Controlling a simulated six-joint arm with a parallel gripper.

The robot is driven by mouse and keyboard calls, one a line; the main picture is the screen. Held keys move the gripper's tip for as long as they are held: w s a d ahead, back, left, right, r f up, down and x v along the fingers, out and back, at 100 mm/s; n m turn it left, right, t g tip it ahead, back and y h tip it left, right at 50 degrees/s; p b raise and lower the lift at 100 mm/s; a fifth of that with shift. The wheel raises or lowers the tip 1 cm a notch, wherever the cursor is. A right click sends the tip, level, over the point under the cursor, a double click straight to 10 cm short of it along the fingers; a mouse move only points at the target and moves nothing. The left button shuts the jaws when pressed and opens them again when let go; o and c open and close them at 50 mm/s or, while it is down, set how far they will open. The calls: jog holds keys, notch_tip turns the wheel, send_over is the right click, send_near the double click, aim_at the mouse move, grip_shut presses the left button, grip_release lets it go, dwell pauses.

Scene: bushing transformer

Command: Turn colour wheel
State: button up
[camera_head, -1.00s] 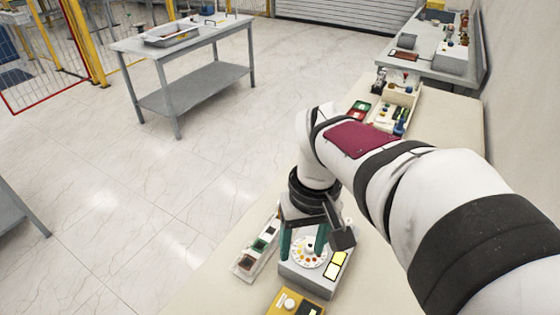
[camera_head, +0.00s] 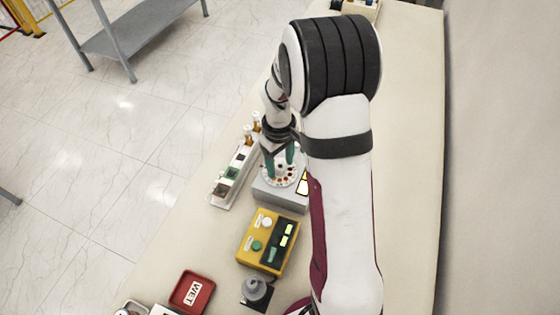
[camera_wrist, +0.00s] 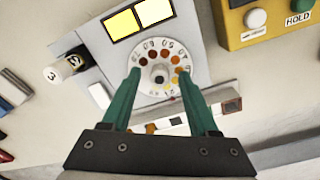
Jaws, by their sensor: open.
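The colour wheel (camera_head: 281,174) is a round white disc with a ring of coloured dots, set on a grey box (camera_head: 275,194). In the wrist view the wheel (camera_wrist: 153,52) shows dots from dark brown to orange around a central knob (camera_wrist: 160,75). My gripper (camera_head: 280,160) is over the wheel. In the wrist view its two green fingers (camera_wrist: 160,73) stand apart on either side of the knob, with a gap to it. Nothing is held. Two lit yellow panels (camera_wrist: 138,19) sit on the box beside the wheel. My arm hides part of the box in the head view.
A yellow box (camera_head: 268,240) with buttons stands nearer on the table (camera_head: 190,250). A white tray (camera_head: 234,177) with dark and green squares lies left of the wheel. A red WET tray (camera_head: 191,291) and a grey knobbed piece (camera_head: 256,291) are at the front.

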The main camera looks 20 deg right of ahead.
jog(key=shift+f, duration=0.15)
grip_shut()
jog(key=shift+m, duration=0.4)
jog(key=m, duration=0.5)
jog(key=shift+m, duration=0.7)
dwell(0.4)
